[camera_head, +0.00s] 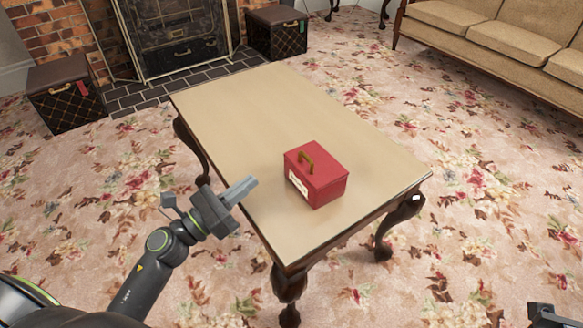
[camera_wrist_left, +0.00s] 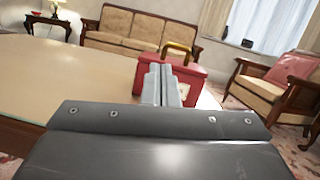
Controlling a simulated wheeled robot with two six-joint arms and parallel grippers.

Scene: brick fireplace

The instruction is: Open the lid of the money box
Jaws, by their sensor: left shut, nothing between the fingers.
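The red money box (camera_head: 316,174) stands upright on the beige-topped table (camera_head: 250,115), near its front right part. Its lid looks closed, with a brass-coloured handle on top and a white label on one side. In the left wrist view the box (camera_wrist_left: 205,88) shows beyond my fingers, which cover part of it. My left gripper (camera_head: 251,183) is shut and empty, left of the box and apart from it, at the table's left edge. It also shows in the left wrist view (camera_wrist_left: 166,72). A piece of my right gripper (camera_head: 542,314) shows at the lower right corner, its fingers not clear.
The tabletop behind and left of the box is clear. Dark boxes (camera_head: 66,92) and (camera_head: 276,33) flank the fireplace (camera_head: 175,35). A sofa (camera_head: 500,40) stands at the back right. Floral carpet surrounds the table.

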